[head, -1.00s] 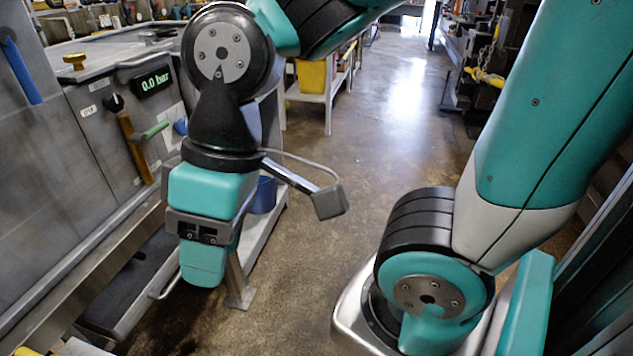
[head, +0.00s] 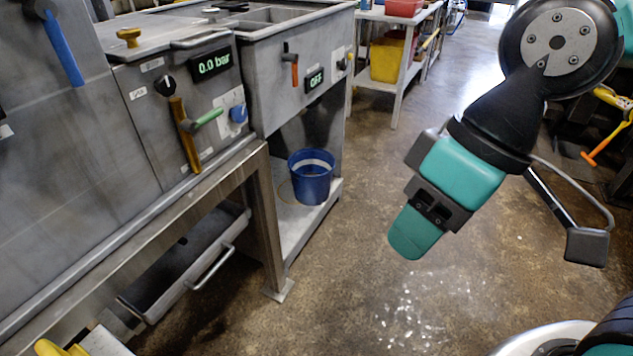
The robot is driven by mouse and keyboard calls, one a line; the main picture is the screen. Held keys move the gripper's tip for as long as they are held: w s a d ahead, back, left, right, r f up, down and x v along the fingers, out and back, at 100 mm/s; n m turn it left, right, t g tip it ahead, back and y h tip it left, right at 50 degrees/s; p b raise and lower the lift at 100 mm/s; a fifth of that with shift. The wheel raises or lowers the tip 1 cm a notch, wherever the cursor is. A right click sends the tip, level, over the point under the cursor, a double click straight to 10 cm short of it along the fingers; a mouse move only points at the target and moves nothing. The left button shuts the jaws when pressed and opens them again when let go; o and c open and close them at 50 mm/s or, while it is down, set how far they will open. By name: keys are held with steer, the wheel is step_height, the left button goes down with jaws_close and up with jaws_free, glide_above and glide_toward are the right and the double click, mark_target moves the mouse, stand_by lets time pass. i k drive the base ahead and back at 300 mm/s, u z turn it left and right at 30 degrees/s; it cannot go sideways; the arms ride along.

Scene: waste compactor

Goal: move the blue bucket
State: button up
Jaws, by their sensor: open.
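The blue bucket (head: 311,181) stands upright on the low grey shelf (head: 299,226) under the sink unit, left of the picture's centre. It has a white band inside its rim, and a thin handle seems to hang at its left side. My gripper (head: 412,236) hangs to the right of the bucket, over open floor and clear of it. It points down and a little left. Nothing shows in it, and the gap between its fingers is hard to see from this side.
A steel machine with a 0.0 bar display (head: 210,64) and levers fills the left. A drawer with a handle (head: 212,267) sits below it. A table leg (head: 268,222) stands just left of the bucket. A yellow bin (head: 387,60) is further back. The floor between is clear.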

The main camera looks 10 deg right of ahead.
mark_target(311, 169)
steer(key=z, duration=0.05)
steer(key=i, duration=1.55)
steer(key=z, duration=0.55)
